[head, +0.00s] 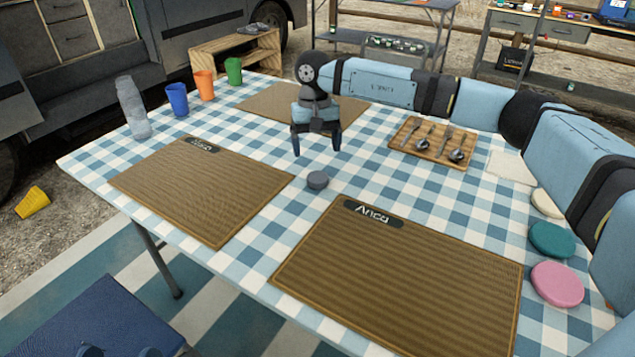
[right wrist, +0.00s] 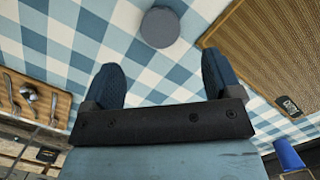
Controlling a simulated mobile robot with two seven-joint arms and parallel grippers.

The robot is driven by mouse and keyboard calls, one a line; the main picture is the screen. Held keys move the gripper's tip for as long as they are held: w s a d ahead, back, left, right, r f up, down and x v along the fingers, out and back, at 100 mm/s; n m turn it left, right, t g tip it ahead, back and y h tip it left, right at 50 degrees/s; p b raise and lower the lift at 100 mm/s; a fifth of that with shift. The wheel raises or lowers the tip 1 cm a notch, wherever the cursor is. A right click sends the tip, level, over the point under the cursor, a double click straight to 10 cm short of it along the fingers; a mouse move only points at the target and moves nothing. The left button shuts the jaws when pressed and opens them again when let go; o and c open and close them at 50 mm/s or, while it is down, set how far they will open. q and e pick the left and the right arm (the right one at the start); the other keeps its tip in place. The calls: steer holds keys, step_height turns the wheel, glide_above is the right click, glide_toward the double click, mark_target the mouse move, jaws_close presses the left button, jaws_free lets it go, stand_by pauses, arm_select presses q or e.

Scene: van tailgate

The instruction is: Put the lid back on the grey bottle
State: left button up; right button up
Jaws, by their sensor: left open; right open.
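The grey bottle (head: 133,110) stands upright at the far left corner of the table. A round grey lid (head: 317,180) lies flat on the checked cloth near the table's middle, between two placemats. It also shows in the right wrist view (right wrist: 160,27), ahead of the fingers. My right gripper (head: 316,150) is open and empty, pointing down above the table just beyond the lid. Its two dark blue fingers (right wrist: 160,75) are apart with only cloth between them. The tips of my left gripper (head: 120,351) just show at the bottom left edge, apart and empty, away from the table.
Blue (head: 177,99), orange (head: 204,85) and green (head: 234,70) cups stand right of the bottle. A wooden cutlery board (head: 410,150) lies to the right, with pink (head: 557,284) and teal (head: 552,239) discs nearer.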

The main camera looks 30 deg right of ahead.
mark_target(317, 177)
arm_select(q)
steer(key=shift+f+g, duration=0.3)
steer(key=shift+f, duration=0.1)
arm_select(e)
steer(key=shift+s+f, duration=0.15)
steer(key=shift+f, duration=0.85)
steer(key=f, duration=0.1)
steer(key=f+b, duration=0.1)
steer(key=f, duration=0.1)
steer(key=f+b, duration=0.1)
steer(key=f, duration=0.1)
steer(key=shift+s+a, duration=0.15)
steer(key=shift+s, duration=0.2)
steer(key=shift+f, duration=0.25)
arm_select(q)
step_height(317, 177, down, 2)
steer(key=shift+w+d+f+g, duration=0.1)
steer(key=shift+g, duration=0.3)
arm_select(e)
steer(key=shift+c, duration=0.4)
arm_select(q)
steer(key=shift+f, duration=0.15)
arm_select(e)
steer(key=c, duration=1)
